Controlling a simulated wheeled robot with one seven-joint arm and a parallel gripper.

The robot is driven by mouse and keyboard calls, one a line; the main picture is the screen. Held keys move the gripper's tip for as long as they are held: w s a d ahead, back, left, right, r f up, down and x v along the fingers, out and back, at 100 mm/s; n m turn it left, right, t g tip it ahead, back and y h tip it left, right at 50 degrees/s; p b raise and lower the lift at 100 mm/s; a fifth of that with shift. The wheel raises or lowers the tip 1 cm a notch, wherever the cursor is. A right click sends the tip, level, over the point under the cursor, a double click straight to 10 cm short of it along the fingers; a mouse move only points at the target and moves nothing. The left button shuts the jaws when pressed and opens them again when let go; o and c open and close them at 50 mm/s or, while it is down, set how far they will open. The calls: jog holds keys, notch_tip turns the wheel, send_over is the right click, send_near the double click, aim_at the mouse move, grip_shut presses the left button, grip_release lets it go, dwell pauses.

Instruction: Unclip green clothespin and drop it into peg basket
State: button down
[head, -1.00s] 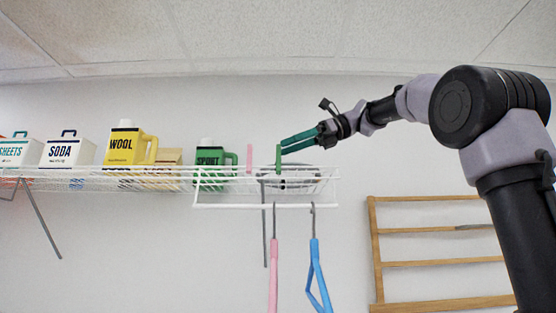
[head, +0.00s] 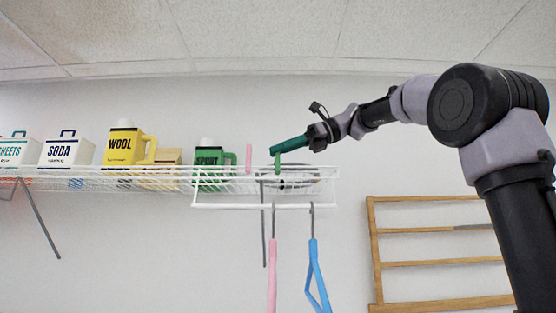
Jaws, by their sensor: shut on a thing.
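The green clothespin (head: 277,165) stands upright on the white wire shelf's front edge in the head view. My gripper (head: 275,150), with teal fingers, reaches in from the right, and its fingers are closed together on the top of the clothespin. The clothespin's lower end still meets the rail, and its exact clip contact is too small to tell. A grey wire basket (head: 308,181), which looks like the peg basket, sits on the shelf's right end just behind and right of the clothespin. Its inside is hidden from this low view.
A pink clothespin (head: 249,159) stands close left of the green one. A green SPOUT jug (head: 208,157), a yellow WOOL jug (head: 124,146) and white boxes line the white wire shelf (head: 215,206). Pink (head: 272,270) and blue (head: 314,265) hangers hang below. A wooden rack (head: 430,263) is at right.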

jog(key=shift+r, duration=0.1)
jog(key=shift+s+r, duration=0.2)
jog(key=shift+r, duration=1.45)
jog(key=shift+d+r, duration=0.7)
jog(key=shift+r, duration=0.3)
jog(key=shift+d+r, duration=0.7)
jog(key=shift+r, duration=0.3)
